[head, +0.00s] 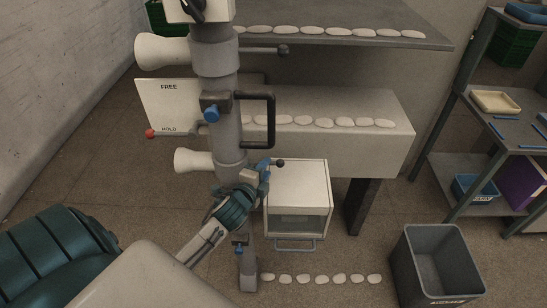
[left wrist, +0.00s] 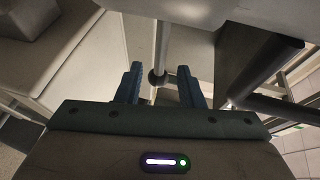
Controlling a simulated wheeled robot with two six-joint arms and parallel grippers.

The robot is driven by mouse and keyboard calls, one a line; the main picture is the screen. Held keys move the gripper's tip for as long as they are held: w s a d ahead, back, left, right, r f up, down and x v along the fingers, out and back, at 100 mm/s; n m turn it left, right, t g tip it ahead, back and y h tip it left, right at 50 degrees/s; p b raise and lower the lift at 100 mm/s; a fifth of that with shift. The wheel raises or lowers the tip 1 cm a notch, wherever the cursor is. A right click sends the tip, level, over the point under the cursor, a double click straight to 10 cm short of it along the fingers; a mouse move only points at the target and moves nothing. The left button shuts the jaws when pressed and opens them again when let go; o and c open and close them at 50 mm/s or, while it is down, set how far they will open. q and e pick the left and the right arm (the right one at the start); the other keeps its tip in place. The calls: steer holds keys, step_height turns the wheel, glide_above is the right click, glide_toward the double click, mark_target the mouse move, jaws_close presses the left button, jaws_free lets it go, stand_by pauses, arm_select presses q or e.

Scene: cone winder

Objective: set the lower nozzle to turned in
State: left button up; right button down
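The lower nozzle (head: 192,160) is a pale funnel on the grey column, its wide mouth pointing left in the head view. On the column's other side is its lever's dark ball knob (head: 280,163), with the rod partly hidden behind my gripper. My left gripper (head: 264,168) is beside this knob, at the lever. In the left wrist view, the left gripper (left wrist: 160,84) is open, with a dark ball knob (left wrist: 158,79) on a thin rod between its fingers. Gaps show on both sides of the knob. My right gripper is out of view.
The upper nozzle (head: 162,50) and its lever knob (head: 283,49) are above. A black handle (head: 271,110) sticks out over my gripper. A white cabinet (head: 297,185) stands close to the right. A grey bin (head: 437,262) stands farther right on the floor.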

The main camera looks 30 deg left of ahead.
arm_select(q)
steer(key=p+x, duration=0.1)
steer(key=x, duration=0.5)
steer(key=shift+w+f, duration=0.1)
steer(key=shift+w, duration=0.05)
steer(key=shift+d, duration=0.1)
steer(key=shift+c, duration=0.2)
jaws_close()
